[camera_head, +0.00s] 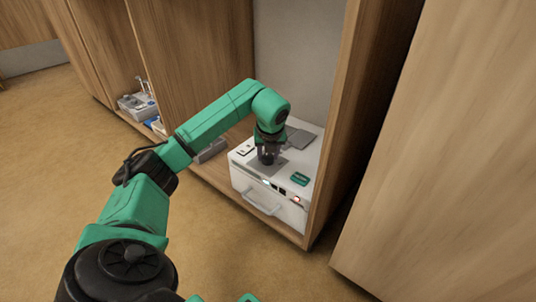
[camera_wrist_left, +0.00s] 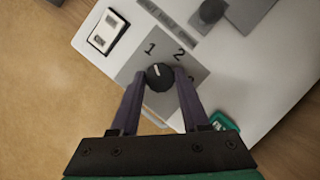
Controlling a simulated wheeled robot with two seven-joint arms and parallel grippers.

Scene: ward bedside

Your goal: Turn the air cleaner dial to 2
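The white air cleaner (camera_head: 266,202) stands in the low wooden cabinet bay, with a grey dial plate on its top. In the left wrist view its black dial (camera_wrist_left: 160,77) has a white pointer mark aimed up and slightly left, about toward the printed 1 (camera_wrist_left: 149,49). The printed 2 (camera_wrist_left: 179,54) lies up and right of the dial; another mark at the right is mostly hidden by a finger. My left gripper (camera_head: 266,158) reaches down over the plate, its two fingers (camera_wrist_left: 159,82) shut on the sides of the dial. The dial is hidden in the head view.
A white rocker switch (camera_wrist_left: 107,32) and a dark round knob (camera_wrist_left: 211,11) are on the same top. A green part (camera_head: 300,179) and a red light (camera_head: 296,199) sit near the front edge. The cabinet's upright panel (camera_head: 335,130) stands close on the right.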

